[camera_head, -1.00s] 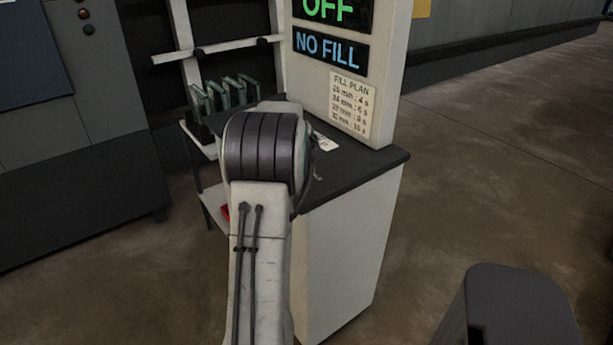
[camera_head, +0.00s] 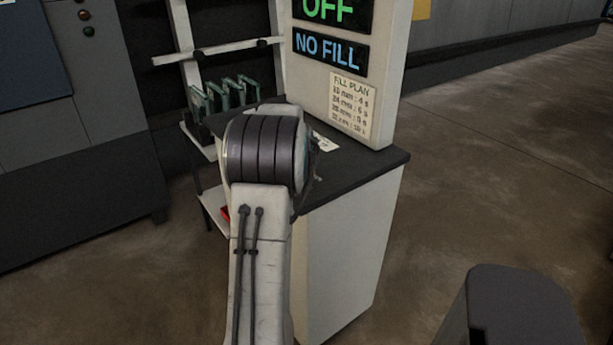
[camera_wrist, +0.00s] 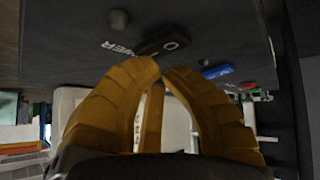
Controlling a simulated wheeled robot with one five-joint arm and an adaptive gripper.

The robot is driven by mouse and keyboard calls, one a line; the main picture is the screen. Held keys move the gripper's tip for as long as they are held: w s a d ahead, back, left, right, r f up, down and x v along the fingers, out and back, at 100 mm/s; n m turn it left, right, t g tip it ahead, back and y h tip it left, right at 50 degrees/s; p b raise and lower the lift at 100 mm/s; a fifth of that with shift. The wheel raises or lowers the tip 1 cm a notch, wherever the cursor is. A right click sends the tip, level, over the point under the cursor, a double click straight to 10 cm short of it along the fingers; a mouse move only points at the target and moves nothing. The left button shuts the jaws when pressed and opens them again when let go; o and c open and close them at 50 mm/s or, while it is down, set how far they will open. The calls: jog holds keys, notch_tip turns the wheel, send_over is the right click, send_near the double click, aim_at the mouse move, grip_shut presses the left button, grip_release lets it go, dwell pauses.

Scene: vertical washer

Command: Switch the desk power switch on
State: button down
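In the wrist view, the black power switch (camera_wrist: 163,41) with a white "O" mark sits on the dark desk top, beside a "POWER" label (camera_wrist: 122,47) that is partly covered. My gripper (camera_wrist: 162,66) has yellow fingers with the tips drawn together, nothing visible between them. The tips are just below the switch in the picture; I cannot tell whether they touch it. In the head view, the desk (camera_head: 380,163) has a dark top and a white body. My arm hides the switch and my gripper there. The panel display (camera_head: 333,11) reads "OFF" in green.
A second display (camera_head: 328,50) reads "NO FILL" above a fill plan card (camera_head: 350,103). A rack of green-edged plates (camera_head: 225,92) stands left of the desk. A grey rounded knob (camera_wrist: 118,20) and a blue piece (camera_wrist: 217,71) are near the switch. Floor right of the desk is clear.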

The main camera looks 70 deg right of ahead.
dwell(0.5)
jog(key=shift+w+a+r+p, duration=0.15)
jog(key=shift+r+p, duration=0.25)
jog(key=shift+r, duration=0.35)
jog(key=shift+r, duration=0.1)
jog(key=shift+w+a+r+p, duration=0.15)
jog(key=shift+r+p, duration=0.4)
jog(key=shift+r, duration=0.65)
jog(key=shift+a+r+p, duration=0.2)
jog(key=shift+r+p, duration=0.3)
jog(key=shift+r, duration=0.65)
